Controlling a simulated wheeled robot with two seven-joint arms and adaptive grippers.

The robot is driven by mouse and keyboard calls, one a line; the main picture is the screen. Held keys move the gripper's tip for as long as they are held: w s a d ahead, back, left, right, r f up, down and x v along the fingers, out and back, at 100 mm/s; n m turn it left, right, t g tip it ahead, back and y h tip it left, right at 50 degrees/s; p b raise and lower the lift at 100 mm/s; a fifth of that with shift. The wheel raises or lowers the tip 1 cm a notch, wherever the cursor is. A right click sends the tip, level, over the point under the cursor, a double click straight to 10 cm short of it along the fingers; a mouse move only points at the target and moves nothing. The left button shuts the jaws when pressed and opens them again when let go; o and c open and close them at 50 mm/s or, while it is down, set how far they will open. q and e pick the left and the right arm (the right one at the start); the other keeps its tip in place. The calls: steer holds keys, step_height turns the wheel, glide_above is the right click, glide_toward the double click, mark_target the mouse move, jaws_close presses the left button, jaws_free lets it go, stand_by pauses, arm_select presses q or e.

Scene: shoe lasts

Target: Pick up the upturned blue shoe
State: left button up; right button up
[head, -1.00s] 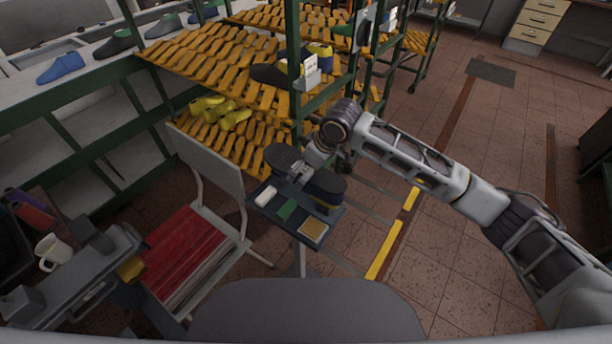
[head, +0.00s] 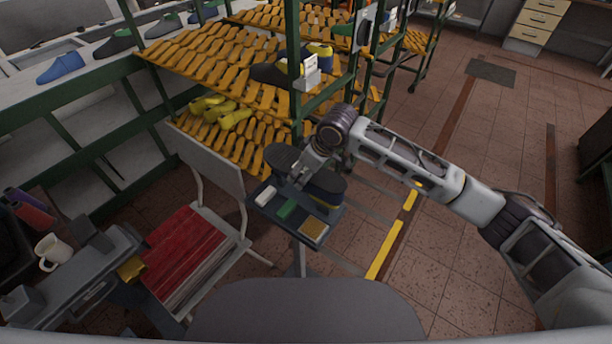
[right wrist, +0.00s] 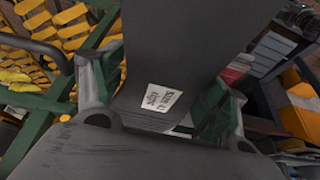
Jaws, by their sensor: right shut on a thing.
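The upturned blue shoe (head: 326,184) lies sole up over a small dark tray stand (head: 262,206). Its dark sole shows on both sides of my right gripper (head: 299,178), which hides its middle. In the right wrist view, the dark sole (right wrist: 170,45) with a white printed label stands between the two fingers of my right gripper (right wrist: 160,112). The fingers are shut on the shoe, one on each side. Whether the shoe still touches the stand, I cannot tell. My left gripper is not in view.
A white block (head: 265,195), a green block (head: 286,208) and a tan block (head: 314,229) lie on the stand. A red-seated chair (head: 192,247) is at left. A green rack (head: 293,60) with orange lasts stands behind. Open floor (head: 460,260) lies at right.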

steer(key=c, duration=0.7)
steer(key=shift+r, duration=0.1)
steer(key=shift+c, duration=1)
steer(key=shift+r, duration=0.95)
step_height(320, 180, up, 6)
steer(key=shift+r, duration=0.8)
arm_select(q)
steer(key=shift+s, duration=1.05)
arm_select(e)
steer(key=shift+r, duration=0.25)
